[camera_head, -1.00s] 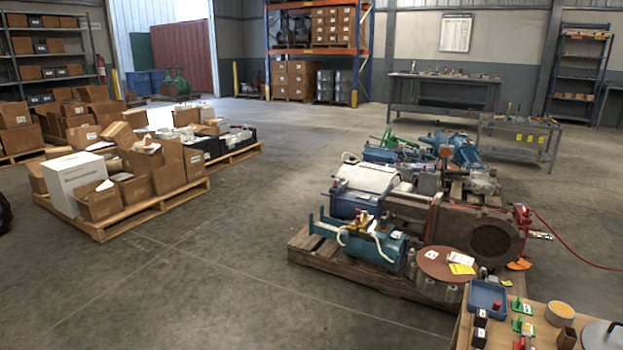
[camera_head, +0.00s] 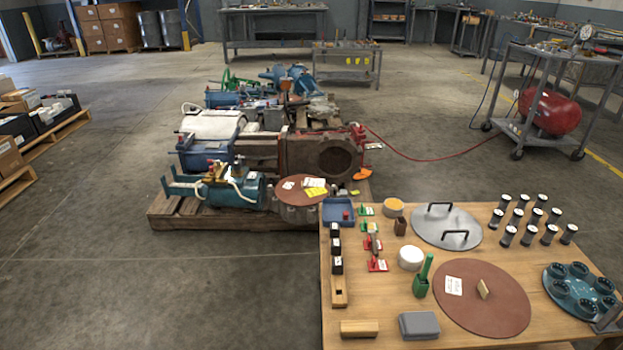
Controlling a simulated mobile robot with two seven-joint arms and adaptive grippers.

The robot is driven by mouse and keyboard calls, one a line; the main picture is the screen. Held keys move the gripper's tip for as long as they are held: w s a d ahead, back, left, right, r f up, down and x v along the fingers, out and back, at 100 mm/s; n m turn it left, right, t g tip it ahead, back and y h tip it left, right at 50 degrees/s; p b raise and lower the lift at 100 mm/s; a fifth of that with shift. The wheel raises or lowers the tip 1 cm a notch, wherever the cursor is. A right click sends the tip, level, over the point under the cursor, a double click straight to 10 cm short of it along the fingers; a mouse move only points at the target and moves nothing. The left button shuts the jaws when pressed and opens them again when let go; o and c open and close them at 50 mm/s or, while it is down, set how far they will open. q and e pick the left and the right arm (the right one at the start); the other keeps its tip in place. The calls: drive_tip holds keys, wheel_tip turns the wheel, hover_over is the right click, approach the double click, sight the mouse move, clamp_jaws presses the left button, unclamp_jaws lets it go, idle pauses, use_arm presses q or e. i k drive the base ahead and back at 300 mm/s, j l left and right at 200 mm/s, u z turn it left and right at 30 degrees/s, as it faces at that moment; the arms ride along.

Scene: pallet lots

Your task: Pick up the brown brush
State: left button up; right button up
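No thing shows clearly as a brown brush. On the wooden table (camera_head: 375,300) at the lower right, a light brown wooden block (camera_head: 360,328) lies near the front left edge; it could be a brush, but bristles cannot be made out. A small dark brown upright block (camera_head: 401,227) stands farther back, next to a round yellow-topped tub. A green handle stands up out of a green holder (camera_head: 421,287) in the middle of the table. Neither of my grippers is in view.
The table also holds a grey block (camera_head: 418,325), a reddish-brown disc (camera_head: 505,310), a metal lid with two handles (camera_head: 446,238), several black cylinders and a teal flange (camera_head: 582,288). A loaded pallet (camera_head: 175,215) stands behind left. Floor on the left is open.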

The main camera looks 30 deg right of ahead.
sight(371, 232)
drive_tip(key=z, duration=1.25)
